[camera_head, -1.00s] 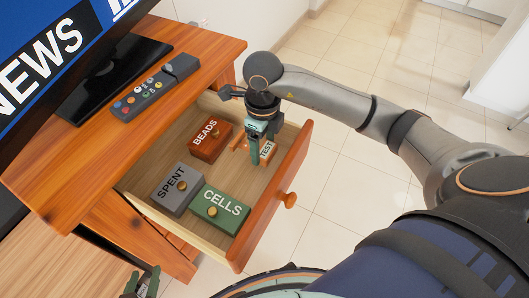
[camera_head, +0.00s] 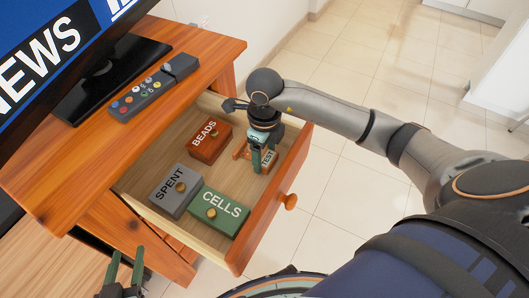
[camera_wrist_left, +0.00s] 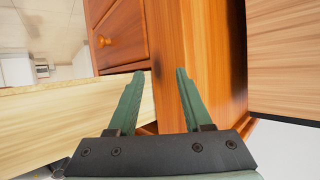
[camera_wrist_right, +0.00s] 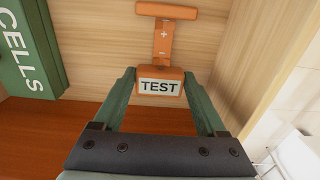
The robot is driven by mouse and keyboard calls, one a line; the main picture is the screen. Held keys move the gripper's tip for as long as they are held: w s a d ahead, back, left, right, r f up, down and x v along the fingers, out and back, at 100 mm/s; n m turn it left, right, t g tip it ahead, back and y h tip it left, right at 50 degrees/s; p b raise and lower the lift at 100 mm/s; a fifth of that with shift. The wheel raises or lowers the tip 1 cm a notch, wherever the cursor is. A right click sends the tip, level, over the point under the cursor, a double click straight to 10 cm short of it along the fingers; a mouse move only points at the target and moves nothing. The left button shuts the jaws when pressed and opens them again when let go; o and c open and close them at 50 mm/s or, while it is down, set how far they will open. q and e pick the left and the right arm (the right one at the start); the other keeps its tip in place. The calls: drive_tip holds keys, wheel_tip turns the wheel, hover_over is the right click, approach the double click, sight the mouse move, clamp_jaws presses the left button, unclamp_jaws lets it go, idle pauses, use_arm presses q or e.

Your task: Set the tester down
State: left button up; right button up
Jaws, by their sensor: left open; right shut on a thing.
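In the drawer are a red BEADS box (camera_head: 209,148), a grey SPENT box (camera_head: 166,198) and a green CELLS box (camera_head: 225,218), all knobbed. Bare drawer floor lies between them and the tester. A remote (camera_head: 150,92) and a NEWS screen (camera_head: 50,45) stand on the cabinet top.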

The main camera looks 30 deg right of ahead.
sight(264, 157)
drive_tip(key=o, duration=1)
use_arm(q)
drive_tip(key=shift+w+r, duration=0.1)
drive_tip(key=shift+r, duration=0.1)
use_arm(e)
drive_tip(key=o, duration=0.4)
drive_tip(key=shift+o, duration=0.2)
drive_tip(key=shift+r, duration=0.1)
wheel_tip(264, 157, up, 5)
drive_tip(key=shift+r+p, duration=0.2)
drive_tip(key=shift+p, duration=0.55)
use_arm(q)
drive_tip(key=s+f+g+p, duration=0.1)
drive_tip(key=s+f+g, duration=0.2)
drive_tip(key=s+f, duration=0.2)
drive_tip(key=shift+s+d+f+n+g, duration=0.15)
drive_tip(key=shift+d+f+n+g, duration=0.15)
drive_tip(key=shift+f, duration=0.4)
use_arm(e)
wheel_tip(264, 157, up, 7)
drive_tip(key=shift+f, duration=0.2)
